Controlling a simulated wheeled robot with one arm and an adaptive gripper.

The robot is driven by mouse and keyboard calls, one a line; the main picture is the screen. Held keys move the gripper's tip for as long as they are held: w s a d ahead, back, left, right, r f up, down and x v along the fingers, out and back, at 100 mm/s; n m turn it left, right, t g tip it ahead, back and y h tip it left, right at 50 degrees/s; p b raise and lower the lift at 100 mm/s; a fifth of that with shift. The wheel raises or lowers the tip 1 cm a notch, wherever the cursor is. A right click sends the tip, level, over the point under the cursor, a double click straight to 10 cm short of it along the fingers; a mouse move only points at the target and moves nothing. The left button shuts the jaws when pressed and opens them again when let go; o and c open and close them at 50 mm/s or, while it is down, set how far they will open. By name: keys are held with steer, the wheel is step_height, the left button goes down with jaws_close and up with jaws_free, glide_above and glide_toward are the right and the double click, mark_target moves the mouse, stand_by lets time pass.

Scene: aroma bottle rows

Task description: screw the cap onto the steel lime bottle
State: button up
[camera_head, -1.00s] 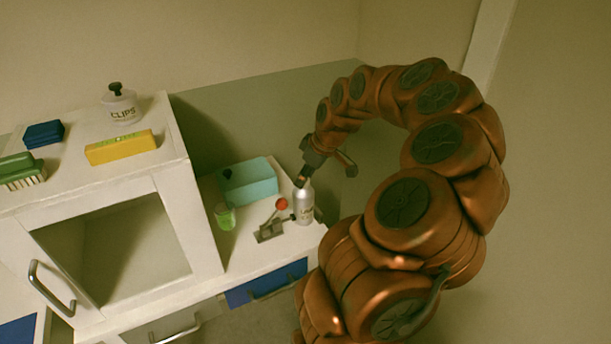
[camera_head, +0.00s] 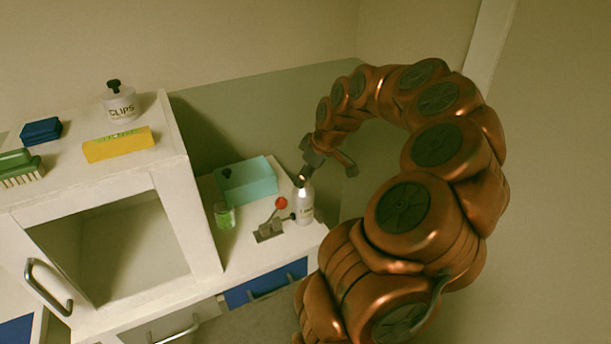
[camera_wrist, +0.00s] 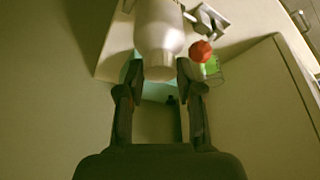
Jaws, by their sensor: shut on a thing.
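The steel lime bottle (camera_head: 305,206) stands upright near the right end of the low counter, a pale label on its side. In the wrist view the bottle (camera_wrist: 158,28) is at top centre, its narrower top end toward me. My gripper (camera_head: 302,180) is over the bottle's top, pointing down. In the wrist view my gripper's two fingers (camera_wrist: 160,75) stand on either side of that top end, shut on the cap. The cap is mostly hidden, and I cannot tell how far it sits on the neck.
A green jar (camera_head: 225,215) and a teal box (camera_head: 250,182) are farther left. A white cabinet (camera_head: 205,230) rises at the left, with a clips jar (camera_head: 121,105) and yellow box (camera_head: 118,145) on top.

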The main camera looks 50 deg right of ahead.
steer(key=o, duration=0.8)
steer(key=shift+c, duration=0.5)
steer(key=shift+r+p, duration=0.5)
steer(key=shift+r, duration=3.05)
